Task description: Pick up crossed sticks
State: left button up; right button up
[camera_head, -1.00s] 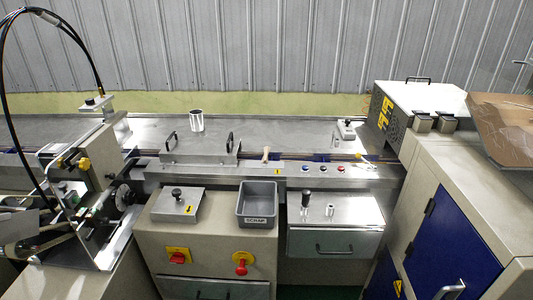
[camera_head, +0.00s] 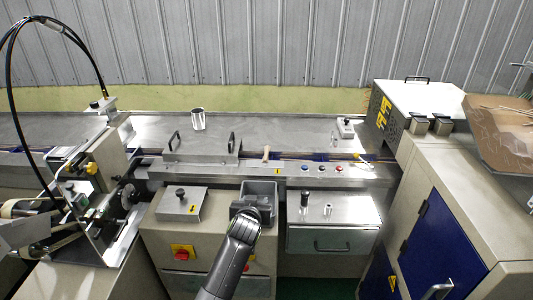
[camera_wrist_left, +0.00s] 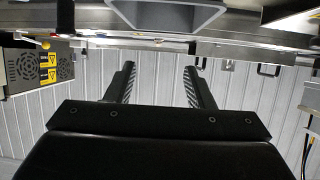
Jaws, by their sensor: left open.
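A thin tan stick-like piece (camera_head: 266,152) stands up at the conveyor channel, just right of the handled cover. Thin orange-tan lines (camera_head: 345,154) lie along the channel further right, too small to tell whether they are crossed sticks. My left gripper (camera_head: 256,214) is raised in front of the grey scrap bin, its arm coming up from the bottom of the head view. In the left wrist view its two dark fingers (camera_wrist_left: 158,68) are apart with nothing between them. My right gripper is not in view.
The grey scrap bin (camera_head: 262,188) is partly hidden by my arm and shows upside down in the left wrist view (camera_wrist_left: 165,18). A handled cover (camera_head: 201,150) spans the channel.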

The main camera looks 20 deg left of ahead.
aim_at(265, 158)
jog(key=i+j, duration=0.15)
jog(key=i, duration=0.35)
jog(key=i+j+z, duration=0.1)
jog(key=i+j, duration=0.3)
jog(key=i, duration=0.1)
